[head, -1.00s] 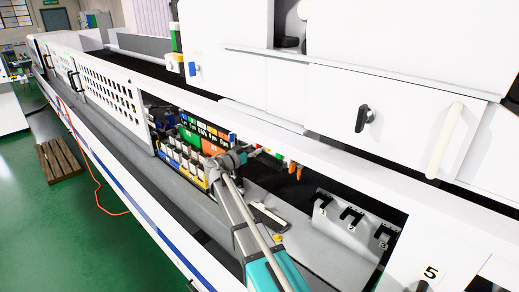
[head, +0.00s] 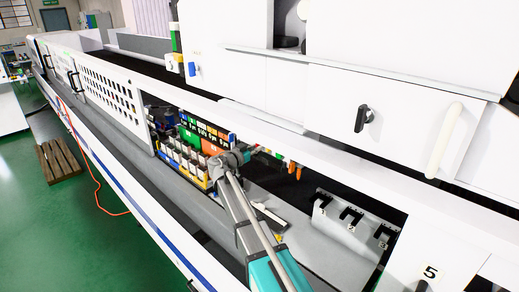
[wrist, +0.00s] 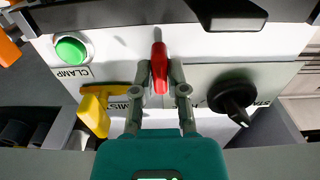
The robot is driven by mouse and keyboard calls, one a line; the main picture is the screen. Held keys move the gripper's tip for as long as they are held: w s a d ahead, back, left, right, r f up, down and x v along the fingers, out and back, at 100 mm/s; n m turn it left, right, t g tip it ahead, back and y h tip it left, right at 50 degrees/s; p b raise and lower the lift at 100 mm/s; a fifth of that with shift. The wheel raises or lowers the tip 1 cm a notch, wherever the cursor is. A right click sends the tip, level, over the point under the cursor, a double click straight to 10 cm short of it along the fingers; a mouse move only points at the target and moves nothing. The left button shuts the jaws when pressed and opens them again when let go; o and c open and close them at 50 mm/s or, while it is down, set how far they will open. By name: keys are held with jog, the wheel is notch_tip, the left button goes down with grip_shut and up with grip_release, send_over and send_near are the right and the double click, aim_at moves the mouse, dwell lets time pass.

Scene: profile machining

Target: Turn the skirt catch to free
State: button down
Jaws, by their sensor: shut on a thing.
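In the wrist view a small red lever (wrist: 159,58) stands upright on a white panel, between the two fingers of my gripper (wrist: 160,78). My gripper is shut on it, with a finger at each side. The label below it is mostly hidden by the fingers, so I cannot read whether it names the skirt catch. In the head view my gripper (head: 254,151) reaches in under the machine's white rail, and the lever cannot be made out there.
Close to the fingers are a yellow T-handle (wrist: 97,105) on the left and a black rotary knob (wrist: 234,96) on the right. A green CLAMP button (wrist: 70,48) is at upper left.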

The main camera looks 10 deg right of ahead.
jog(key=shift+w, duration=0.1)
jog(key=shift+m, duration=2.3)
jog(key=shift+w+r+m, duration=0.1)
jog(key=shift+m, duration=2.2)
